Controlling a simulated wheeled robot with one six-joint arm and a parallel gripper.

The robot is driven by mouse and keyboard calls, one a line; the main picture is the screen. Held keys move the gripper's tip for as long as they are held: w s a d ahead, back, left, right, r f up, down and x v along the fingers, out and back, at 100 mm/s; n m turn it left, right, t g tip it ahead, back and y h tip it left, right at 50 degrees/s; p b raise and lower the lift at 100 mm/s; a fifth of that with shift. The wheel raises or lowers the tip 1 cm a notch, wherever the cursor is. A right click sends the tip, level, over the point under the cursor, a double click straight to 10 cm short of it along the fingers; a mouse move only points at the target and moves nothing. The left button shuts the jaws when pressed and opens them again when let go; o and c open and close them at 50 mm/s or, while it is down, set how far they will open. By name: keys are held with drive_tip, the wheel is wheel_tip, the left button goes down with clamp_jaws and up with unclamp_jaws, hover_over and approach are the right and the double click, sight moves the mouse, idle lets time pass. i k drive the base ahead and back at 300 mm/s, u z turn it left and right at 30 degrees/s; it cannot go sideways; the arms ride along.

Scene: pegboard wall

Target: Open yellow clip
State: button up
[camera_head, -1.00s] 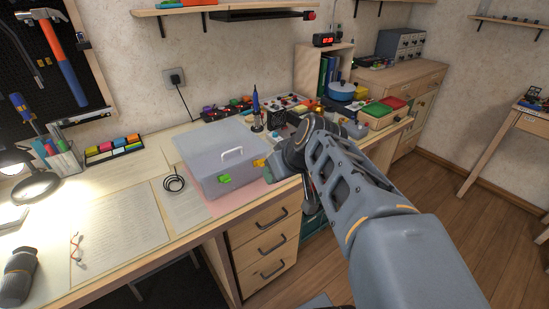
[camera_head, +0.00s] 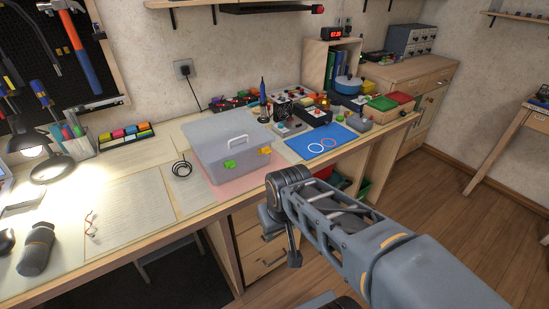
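A grey box (camera_head: 210,150) with a white handle (camera_head: 237,141) on its lid stands on the desk with its lid down. A yellow clip (camera_head: 264,151) is on the right part of its front face. A green clip (camera_head: 230,164) is to the left of it on the same face. Both are too small to tell whether they are latched. The end of my arm, with my gripper (camera_head: 293,258), is in front of the desk edge, below and right of the yellow clip and apart from it. The fingers are dark and partly hidden, so their opening is unclear.
The box stands on a pink sheet (camera_head: 222,196). A blue mat (camera_head: 322,142) with two rings lies to its right. Electronics and a blue pot (camera_head: 347,85) crowd the back right. Drawers (camera_head: 266,262) are under the desk.

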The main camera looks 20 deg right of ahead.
sight(265, 150)
drive_tip(key=k, duration=1.1)
drive_tip(key=u, duration=0.4)
drive_tip(key=i, duration=0.55)
drive_tip(key=u, duration=0.2)
